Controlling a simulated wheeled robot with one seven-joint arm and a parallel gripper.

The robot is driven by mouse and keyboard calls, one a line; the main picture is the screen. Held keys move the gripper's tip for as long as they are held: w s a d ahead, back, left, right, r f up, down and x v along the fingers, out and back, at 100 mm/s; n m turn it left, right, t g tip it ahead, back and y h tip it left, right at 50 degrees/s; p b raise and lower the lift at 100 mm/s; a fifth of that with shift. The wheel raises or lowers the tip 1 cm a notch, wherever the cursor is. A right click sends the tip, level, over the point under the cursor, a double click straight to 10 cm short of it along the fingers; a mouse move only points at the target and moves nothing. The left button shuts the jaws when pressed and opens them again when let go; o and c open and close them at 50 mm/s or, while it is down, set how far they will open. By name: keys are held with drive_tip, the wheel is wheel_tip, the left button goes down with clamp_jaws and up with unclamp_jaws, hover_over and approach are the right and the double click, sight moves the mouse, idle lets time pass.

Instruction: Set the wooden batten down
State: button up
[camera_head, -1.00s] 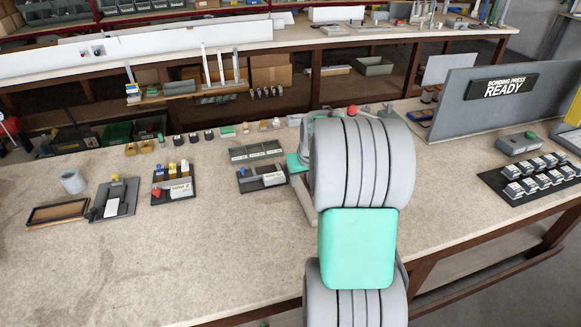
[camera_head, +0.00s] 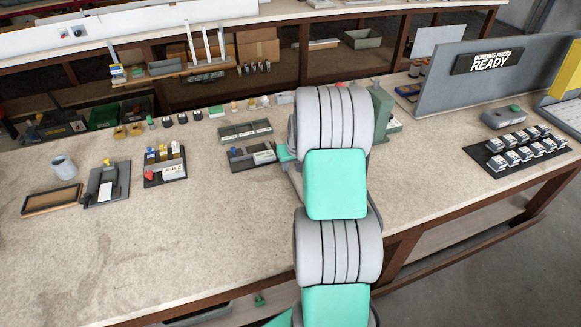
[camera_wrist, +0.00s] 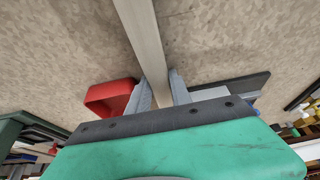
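The wooden batten (camera_wrist: 143,35) is a long pale strip in the wrist view. It runs from between my fingers up past the top edge of the picture. My gripper (camera_wrist: 160,88) has one grey finger on each side of the batten, close against it, and appears shut on it. The speckled bench top (camera_wrist: 60,45) lies behind the batten; I cannot tell whether the batten touches it. The batten's far end is out of view. In the head view my own arm hides the gripper and the batten.
A red open bin (camera_wrist: 108,97) and a dark flat tray (camera_wrist: 240,86) lie near my fingers. In the head view, small labelled trays (camera_head: 245,130) stand left of my arm and a green-grey device (camera_head: 383,112) right of it. The left front bench (camera_head: 150,245) is clear.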

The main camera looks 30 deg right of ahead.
clamp_jaws()
drive_tip(key=shift+r, duration=0.1)
